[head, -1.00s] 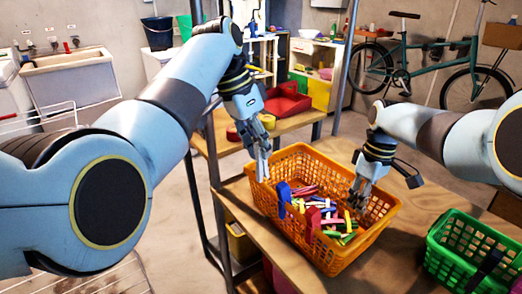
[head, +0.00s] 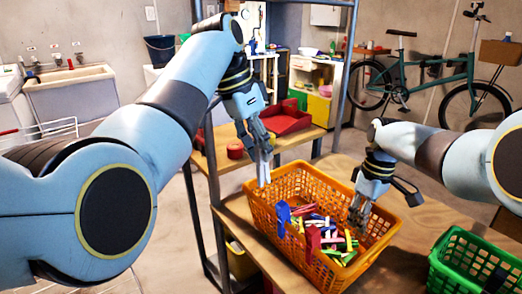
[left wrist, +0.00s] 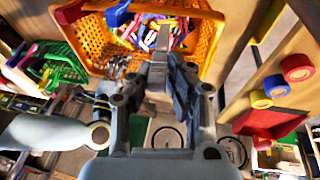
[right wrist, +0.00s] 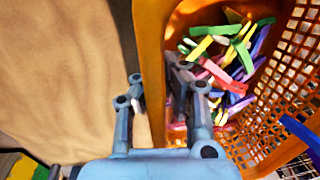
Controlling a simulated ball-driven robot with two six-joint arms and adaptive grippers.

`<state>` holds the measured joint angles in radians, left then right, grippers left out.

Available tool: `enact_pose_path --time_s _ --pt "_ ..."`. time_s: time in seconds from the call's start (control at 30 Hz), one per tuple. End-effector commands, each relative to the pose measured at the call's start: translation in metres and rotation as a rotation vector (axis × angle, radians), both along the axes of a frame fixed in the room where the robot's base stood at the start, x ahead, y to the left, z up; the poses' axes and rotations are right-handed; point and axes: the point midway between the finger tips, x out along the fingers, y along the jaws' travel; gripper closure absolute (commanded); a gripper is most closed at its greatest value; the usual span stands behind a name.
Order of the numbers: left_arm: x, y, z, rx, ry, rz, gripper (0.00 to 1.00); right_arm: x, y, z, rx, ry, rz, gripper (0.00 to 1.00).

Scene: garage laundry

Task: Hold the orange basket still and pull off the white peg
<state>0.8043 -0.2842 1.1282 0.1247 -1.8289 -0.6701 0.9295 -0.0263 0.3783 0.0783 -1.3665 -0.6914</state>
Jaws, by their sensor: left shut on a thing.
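The orange basket (head: 335,273) stands on the wooden table with several coloured pegs inside. A blue peg (head: 283,213) and a red peg (head: 312,243) are clipped on its near rim. My left gripper (head: 262,165) is at the basket's left corner, shut on the white peg (left wrist: 161,42), which points down from its fingertips. I cannot tell whether that peg is fully clear of the rim. My right gripper (head: 360,208) straddles the far right wall. In the right wrist view its fingers (right wrist: 155,85) lie on both sides of that wall and seem shut on it.
A green basket (head: 468,262) stands close by on the right. A red tray (head: 287,118) and a red roll (head: 235,150) lie on the shelf behind. A metal post (head: 350,60) rises behind the table. Bare tabletop lies right of the orange basket.

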Motion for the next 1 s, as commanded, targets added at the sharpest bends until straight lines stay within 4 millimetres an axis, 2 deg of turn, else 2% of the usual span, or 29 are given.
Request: enact_pose_path --time_s 0.4,0.6,0.67,1.0 --pt "0.0001 -0.0001 -0.0001 0.0 0.0 0.0 1.0 -0.0001 0.001 -0.0002 0.001 0.0 0.0 1.0" --pt "0.0001 -0.0001 -0.0001 0.0 0.0 0.0 1.0 -0.0001 0.0007 -0.0002 0.001 0.0 0.0 0.73" --pt "0.0001 0.0 -0.0001 0.0 0.0 0.0 1.0 0.0 0.0005 -0.0002 0.001 0.0 0.0 0.67" --pt "0.0001 0.0 -0.0001 0.0 0.0 0.0 1.0 0.0011 -0.0001 0.0034 0.001 -0.002 0.0 0.67"
